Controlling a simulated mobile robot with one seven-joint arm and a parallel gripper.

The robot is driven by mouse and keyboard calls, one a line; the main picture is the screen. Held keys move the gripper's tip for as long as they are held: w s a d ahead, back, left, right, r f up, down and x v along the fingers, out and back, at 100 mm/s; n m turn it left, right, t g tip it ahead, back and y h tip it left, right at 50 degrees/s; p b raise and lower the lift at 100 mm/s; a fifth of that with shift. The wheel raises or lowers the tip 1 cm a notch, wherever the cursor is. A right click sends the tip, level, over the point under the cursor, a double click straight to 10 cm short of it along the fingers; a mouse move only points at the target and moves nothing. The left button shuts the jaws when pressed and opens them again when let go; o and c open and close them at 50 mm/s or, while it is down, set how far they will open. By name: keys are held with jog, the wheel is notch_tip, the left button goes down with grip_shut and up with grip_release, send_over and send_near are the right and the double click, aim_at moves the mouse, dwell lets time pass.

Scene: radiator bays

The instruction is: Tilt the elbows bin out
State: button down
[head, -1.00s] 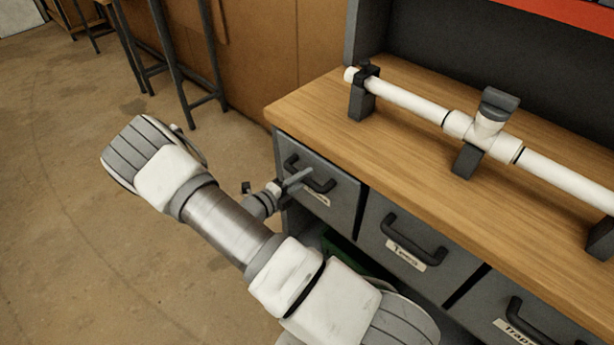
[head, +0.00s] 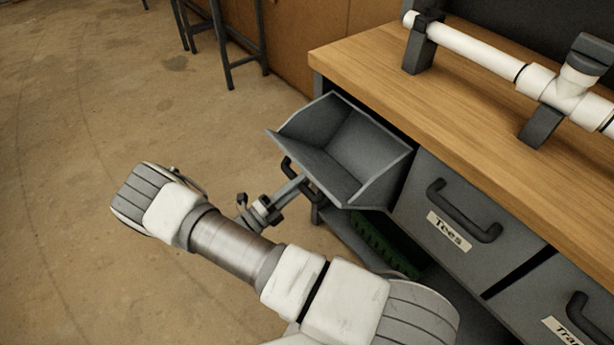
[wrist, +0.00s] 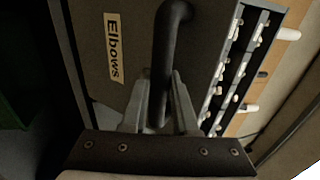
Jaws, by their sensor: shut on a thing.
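The elbows bin (head: 345,150) is tilted out from under the bench top in the head view, its open top showing a grey inside that looks empty. In the wrist view its front (wrist: 95,75) carries the label "Elbows" (wrist: 113,48). My gripper (wrist: 160,100) is shut on the bin's dark bar handle (wrist: 170,40), one finger on each side of it. In the head view my gripper (head: 305,187) reaches the handle at the bin's front from the left; the fingertips are partly hidden there.
The tees bin (head: 455,215) is closed beside it, with another closed bin (head: 570,305) further right. A white pipe (head: 475,50) rests on stands on the wooden bench top (head: 400,95). A green crate (head: 385,245) sits below. Open floor (head: 90,100) lies to the left.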

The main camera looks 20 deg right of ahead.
jog(key=shift+s+a+f, duration=0.15)
jog(key=shift+a+f, duration=0.1)
jog(key=shift+f, duration=0.55)
jog(key=c, duration=0.7)
grip_release()
jog(key=shift+a, duration=0.1)
jog(key=v, duration=1.7)
jog(key=shift+s+a, duration=0.1)
